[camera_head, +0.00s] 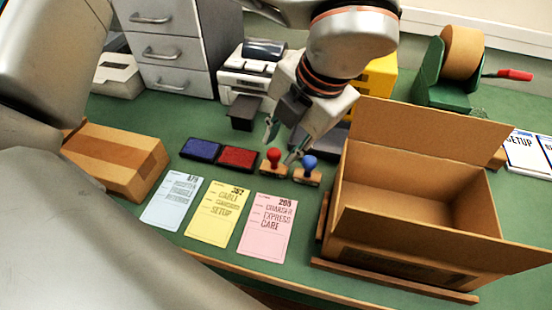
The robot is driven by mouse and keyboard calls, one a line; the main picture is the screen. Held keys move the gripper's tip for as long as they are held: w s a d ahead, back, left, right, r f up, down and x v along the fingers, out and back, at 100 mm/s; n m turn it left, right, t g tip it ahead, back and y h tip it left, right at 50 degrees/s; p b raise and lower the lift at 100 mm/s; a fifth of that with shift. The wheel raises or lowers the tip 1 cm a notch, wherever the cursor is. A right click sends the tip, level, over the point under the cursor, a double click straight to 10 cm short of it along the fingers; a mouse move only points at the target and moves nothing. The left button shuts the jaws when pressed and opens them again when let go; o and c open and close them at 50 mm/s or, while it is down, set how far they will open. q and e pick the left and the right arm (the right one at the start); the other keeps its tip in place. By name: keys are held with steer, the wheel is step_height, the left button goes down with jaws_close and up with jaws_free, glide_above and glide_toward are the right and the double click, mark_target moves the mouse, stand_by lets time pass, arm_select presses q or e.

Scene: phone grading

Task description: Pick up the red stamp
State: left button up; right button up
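The red stamp (273,162), with a round red knob on a wooden base, stands upright on the green table, right of the red ink pad (238,158). The blue stamp (309,170) stands just to its right. Whether a finger touches the knob, I cannot tell.
A blue ink pad (200,149) and blue, yellow and pink cards (267,228) lie nearby. An open cardboard box (415,250) stands at right, a closed carton (118,160) at left. Behind are a printer (247,75), grey drawers (165,48) and a green tape dispenser (440,85).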

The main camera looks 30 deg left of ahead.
mark_target(276, 153)
arm_select(q)
steer(key=x, duration=0.5)
steer(key=shift+w+a+f+b, duration=0.2)
steer(key=shift+a+f+b, duration=0.05)
steer(key=shift+a+b, duration=0.1)
steer(key=shift+d, duration=0.1)
jaws_close()
